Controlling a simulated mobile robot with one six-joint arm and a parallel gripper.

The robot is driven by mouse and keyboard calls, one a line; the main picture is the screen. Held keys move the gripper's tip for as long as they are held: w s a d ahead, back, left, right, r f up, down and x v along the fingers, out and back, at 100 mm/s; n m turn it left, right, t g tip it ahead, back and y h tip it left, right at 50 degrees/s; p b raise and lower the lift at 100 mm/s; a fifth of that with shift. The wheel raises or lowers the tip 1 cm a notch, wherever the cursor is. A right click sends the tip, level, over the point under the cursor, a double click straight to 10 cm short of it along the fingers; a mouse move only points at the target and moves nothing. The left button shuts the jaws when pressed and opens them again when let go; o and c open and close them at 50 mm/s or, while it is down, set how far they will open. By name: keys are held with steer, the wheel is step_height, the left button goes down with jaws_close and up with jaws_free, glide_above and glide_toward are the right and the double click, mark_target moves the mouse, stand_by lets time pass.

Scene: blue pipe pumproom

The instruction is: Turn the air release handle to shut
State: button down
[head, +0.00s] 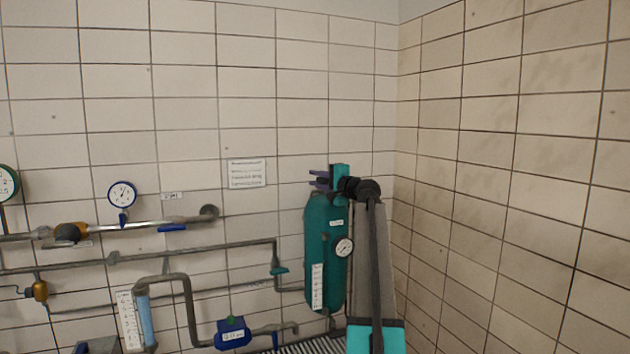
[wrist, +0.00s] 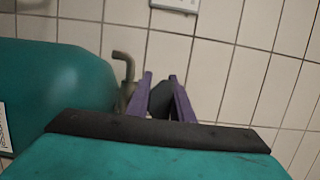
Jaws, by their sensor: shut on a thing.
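My gripper (head: 318,182) is at the top of the green pressure vessel (head: 324,255), its purple fingers pointing left in the head view. In the wrist view my gripper (wrist: 160,77) has its two purple fingers closed around a dark handle (wrist: 161,96), which I take to be the air release handle. A bent grey pipe stub (wrist: 125,68) rises beside the fingers, next to the rounded vessel top (wrist: 65,85). The handle's exact angle is hard to tell, since the fingers and the gripper body cover part of it. In the head view the handle cannot be made out.
A tiled wall stands behind, with a paper sign (head: 246,173) above left of the vessel. A pressure gauge (head: 344,247) sits on the vessel. Pipes, a round gauge (head: 122,194) and a blue box (head: 233,334) line the wall at left. The right wall is bare.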

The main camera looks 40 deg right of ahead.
steer(key=shift+s+d+m+g+h+p, duration=0.1)
steer(key=shift+m+g+h+p, duration=0.1)
steer(key=shift+m+h+p, duration=0.45)
steer(key=shift+d+m+g+h+p, duration=0.2)
steer(key=shift+m+h+p, duration=0.2)
steer(key=shift+h, duration=0.5)
steer(key=shift+s+d+m+g+h+p, duration=0.1)
steer(key=shift+m+g+h+p, duration=0.1)
steer(key=shift+m+h+p, duration=0.45)
steer(key=shift+r+h, duration=0.1)
steer(key=shift+h, duration=0.3)
steer(key=shift+s+d+f+m+g+h+p, duration=0.1)
steer(key=shift+d+m+g+h+p, duration=0.15)
steer(key=shift+m+g+h+p, duration=0.9)
steer(key=shift+s+d+f+m+g+h+p, duration=0.2)
steer(key=shift+h+p, duration=0.45)
steer(key=shift+p, duration=1.1)
steer(key=shift+w+r, duration=0.1)
steer(key=c, duration=1.6)
jaws_free()
steer(key=shift+o, duration=0.2)
steer(key=b+v, duration=0.5)
steer(key=v, duration=0.8)
steer(key=shift+s+a, duration=0.15)
steer(key=shift+s, duration=0.25)
